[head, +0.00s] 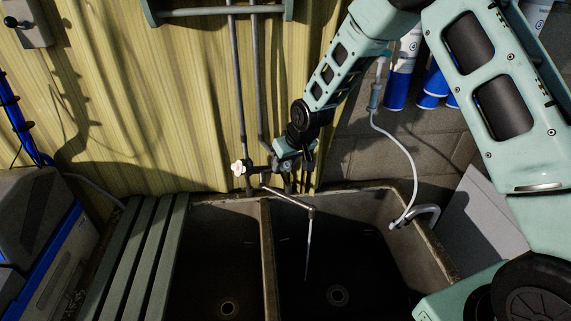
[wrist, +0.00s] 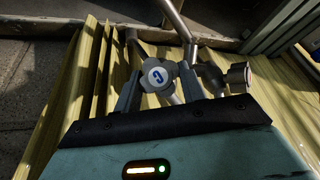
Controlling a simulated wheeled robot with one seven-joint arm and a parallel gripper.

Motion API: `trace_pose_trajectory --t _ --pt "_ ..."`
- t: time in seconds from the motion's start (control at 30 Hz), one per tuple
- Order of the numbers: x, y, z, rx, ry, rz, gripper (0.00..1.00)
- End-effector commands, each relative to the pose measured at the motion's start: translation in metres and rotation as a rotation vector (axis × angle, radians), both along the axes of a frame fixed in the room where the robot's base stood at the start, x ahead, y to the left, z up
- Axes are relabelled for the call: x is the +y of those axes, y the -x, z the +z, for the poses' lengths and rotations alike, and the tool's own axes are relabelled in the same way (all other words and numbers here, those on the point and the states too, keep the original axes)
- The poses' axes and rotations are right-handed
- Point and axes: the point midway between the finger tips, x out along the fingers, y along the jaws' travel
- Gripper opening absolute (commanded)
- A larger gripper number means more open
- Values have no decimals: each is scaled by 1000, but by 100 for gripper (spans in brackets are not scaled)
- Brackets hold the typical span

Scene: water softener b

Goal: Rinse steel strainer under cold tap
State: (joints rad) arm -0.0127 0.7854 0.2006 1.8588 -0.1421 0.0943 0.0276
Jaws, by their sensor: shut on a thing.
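My gripper (wrist: 158,88) is shut on the round grey cold tap handle (wrist: 157,74), which has a blue cap with a white letter C. One finger is on each side of the handle in the wrist view. In the head view my gripper (head: 287,168) is at the taps above the sink's back edge, and my wrist partly hides the handle. The spout (head: 287,197) points over the right basin (head: 370,225). A thin pale line like running water (head: 308,248) drops from its tip into this basin. I see no steel strainer in either view.
A second tap handle (head: 239,168) is left of my gripper. The left basin (head: 215,240) looks empty, with a slatted drainer (head: 135,260) beside it. A white hose (head: 408,160) runs down to the right basin's edge. Pipes (head: 258,80) climb the wall behind.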

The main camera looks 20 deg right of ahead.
Motion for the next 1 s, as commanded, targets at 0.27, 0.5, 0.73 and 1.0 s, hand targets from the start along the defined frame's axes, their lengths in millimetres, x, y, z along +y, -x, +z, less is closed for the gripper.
trace_pose_trajectory --t 0.27,0.5,0.73,1.0 --pt "0 0 0 1 0 -1 62" --pt "-1 1 3 0 0 -1 62" --pt "-7 12 30 -3 0 -2 62" --pt "-17 34 81 -4 0 -3 62"
